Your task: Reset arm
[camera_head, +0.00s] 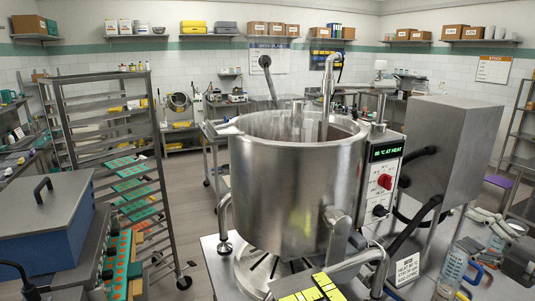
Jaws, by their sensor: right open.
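My right gripper (473,231) is at the right edge of the head view, above the steel bench and close to a clear jug with a blue handle (454,266). Its fingers are apart, and I see nothing held between them. Whether it touches the jug I cannot tell. My left gripper is not in view. A large open steel kettle (290,195) stands in the middle, left of my right gripper. Its control box (382,180) has a green-lit display and a red knob. The kettle's contents are mostly hidden by its wall.
A steel cabinet (450,150) stands behind the control box, with black hoses. A tray rack (110,150) and a blue lidded box (45,218) stand left. Floor between rack and kettle is free.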

